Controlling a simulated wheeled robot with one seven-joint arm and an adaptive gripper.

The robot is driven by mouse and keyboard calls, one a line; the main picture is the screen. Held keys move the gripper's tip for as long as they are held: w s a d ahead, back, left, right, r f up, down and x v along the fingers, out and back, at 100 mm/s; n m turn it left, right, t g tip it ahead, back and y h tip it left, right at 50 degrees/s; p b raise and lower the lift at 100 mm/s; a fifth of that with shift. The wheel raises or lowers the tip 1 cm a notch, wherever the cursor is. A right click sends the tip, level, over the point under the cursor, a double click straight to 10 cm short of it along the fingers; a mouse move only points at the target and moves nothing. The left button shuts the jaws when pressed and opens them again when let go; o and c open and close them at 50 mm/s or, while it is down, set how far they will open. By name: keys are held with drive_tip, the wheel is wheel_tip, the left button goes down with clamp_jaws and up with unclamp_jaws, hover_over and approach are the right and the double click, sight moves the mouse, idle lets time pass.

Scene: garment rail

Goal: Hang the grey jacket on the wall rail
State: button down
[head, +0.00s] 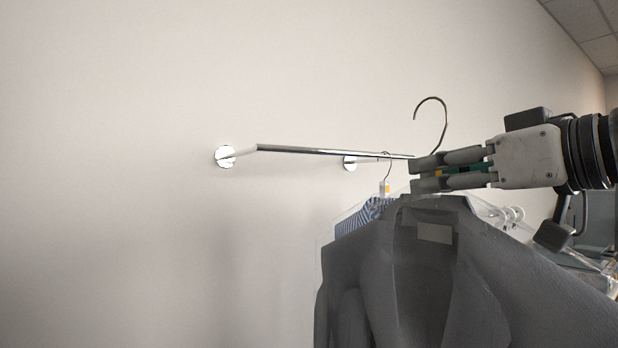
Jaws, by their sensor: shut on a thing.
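The grey jacket (380,280) hangs on a clear hanger at the lower right of the head view, close to the camera. My gripper (425,172) comes in from the right and is shut on the hanger at the base of its hook. The metal hook (444,118) stands up above my fingers, its open end to the left, and is clear of any bar in the picture. The chrome wall rail (320,151) is fixed to the wall left of and behind my gripper. The rail's right end is hidden behind my gripper.
A blue striped garment (362,216) on a hanger with an orange-marked tag (384,187) hangs from the rail's right part, partly behind the jacket. Round wall mounts (225,156) hold the rail. The rail's left part is bare. Blurred grey equipment stands at the far right.

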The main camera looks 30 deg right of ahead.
drive_tip(key=shift+w+a+b, duration=0.15)
drive_tip(key=shift+w+b, duration=0.45)
drive_tip(key=shift+w, duration=5)
drive_tip(key=w, duration=1.4)
drive_tip(key=shift+a+p, duration=0.3)
drive_tip(key=shift+w+r+b, duration=0.15)
drive_tip(key=shift+w+b, duration=0.2)
drive_tip(key=shift+b, duration=0.1)
drive_tip(key=shift+w+a+b, duration=0.1)
drive_tip(key=shift+w+b, duration=1)
drive_tip(key=shift+w, duration=1.35)
drive_tip(key=shift+f+b, duration=0.35)
drive_tip(key=shift+b, duration=0.1)
